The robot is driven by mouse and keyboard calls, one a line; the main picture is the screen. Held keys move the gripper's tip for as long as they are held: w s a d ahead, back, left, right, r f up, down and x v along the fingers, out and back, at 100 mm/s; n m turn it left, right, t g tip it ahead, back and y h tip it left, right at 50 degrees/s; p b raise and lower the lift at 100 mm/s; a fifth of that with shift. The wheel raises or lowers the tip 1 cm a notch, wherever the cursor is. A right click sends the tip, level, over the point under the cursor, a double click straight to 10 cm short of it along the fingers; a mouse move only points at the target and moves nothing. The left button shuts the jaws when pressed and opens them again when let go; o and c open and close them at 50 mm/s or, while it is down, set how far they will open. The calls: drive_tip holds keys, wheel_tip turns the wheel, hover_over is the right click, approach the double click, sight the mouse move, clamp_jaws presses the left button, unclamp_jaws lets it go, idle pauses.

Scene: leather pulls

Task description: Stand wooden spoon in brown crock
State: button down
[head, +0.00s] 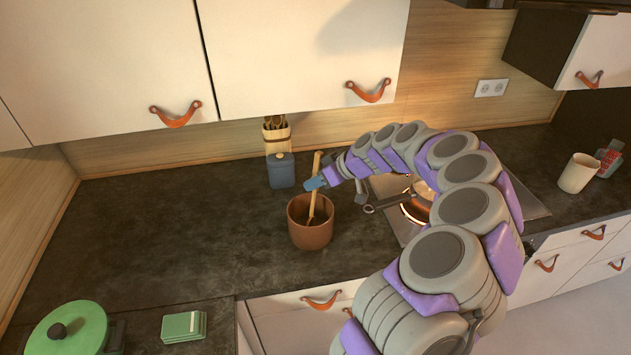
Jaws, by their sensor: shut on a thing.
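The brown crock (310,232) stands upright on the dark counter near its front edge. The wooden spoon (315,196) is nearly upright, with its lower end inside the crock and its handle rising above the rim. The crock's wall hides part of the lower end, so I cannot tell whether it touches the bottom. My gripper (318,182) is shut on the spoon's handle above the crock, reaching in from the right.
A blue canister (281,171) and a utensil holder (276,137) stand behind the crock. A pan (418,204) sits on the lit stove to the right. A green pot (66,332) is at front left. The counter (170,225) left of the crock is clear.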

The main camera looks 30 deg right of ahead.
drive_tip(key=shift+a+f, duration=0.15)
drive_tip(key=c, duration=0.8)
unclamp_jaws()
drive_tip(key=shift+c, duration=0.2)
drive_tip(key=p+v, duration=0.1)
drive_tip(key=v, duration=1.6)
drive_tip(key=shift+d+p, duration=0.25)
drive_tip(key=shift+p, duration=0.15)
drive_tip(key=shift+r, duration=0.25)
wheel_tip(320, 180, up, 3)
drive_tip(key=shift+f, duration=0.1)
